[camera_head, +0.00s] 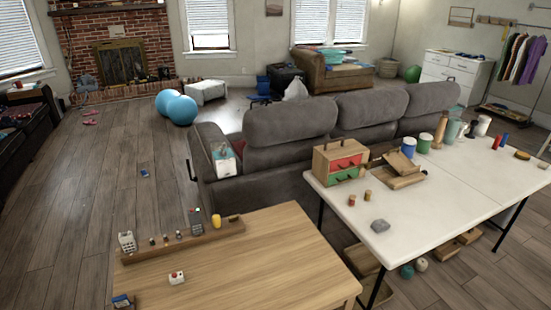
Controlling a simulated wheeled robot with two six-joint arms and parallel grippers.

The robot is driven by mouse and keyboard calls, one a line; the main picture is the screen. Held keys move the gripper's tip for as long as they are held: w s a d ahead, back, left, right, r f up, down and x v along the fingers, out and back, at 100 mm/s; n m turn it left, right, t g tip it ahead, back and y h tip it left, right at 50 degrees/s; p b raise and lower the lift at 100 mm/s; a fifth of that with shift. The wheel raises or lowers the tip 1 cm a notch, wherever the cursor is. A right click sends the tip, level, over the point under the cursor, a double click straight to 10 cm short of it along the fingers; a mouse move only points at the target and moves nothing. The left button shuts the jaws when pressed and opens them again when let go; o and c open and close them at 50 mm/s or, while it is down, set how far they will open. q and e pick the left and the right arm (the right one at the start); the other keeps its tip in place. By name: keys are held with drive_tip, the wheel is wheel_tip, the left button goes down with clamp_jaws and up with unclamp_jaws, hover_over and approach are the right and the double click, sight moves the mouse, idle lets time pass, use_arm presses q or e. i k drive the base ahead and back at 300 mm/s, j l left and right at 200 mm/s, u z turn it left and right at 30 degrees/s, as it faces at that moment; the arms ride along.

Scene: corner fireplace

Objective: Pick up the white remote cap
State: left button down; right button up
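I cannot pick out a white remote cap for certain. A small white block (177,278) with red marks lies on the wooden table (265,270) in front. A pale handset (127,242) with dark keys, like a remote, stands at the left end of a wooden rail on that table. It is too small to tell whether either has a loose cap. Neither of my grippers shows in the head view.
The wooden rail (183,241) holds several small items and a yellow cylinder (216,221). A dark and blue item (122,301) sits at the table's near left corner. A white folding table (440,190) stands right, behind it a grey sofa (290,150). Floor at left is mostly clear.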

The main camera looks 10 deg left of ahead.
sight(180, 278)
drive_tip(key=k+j+u, duration=0.1)
drive_tip(key=u, duration=0.95)
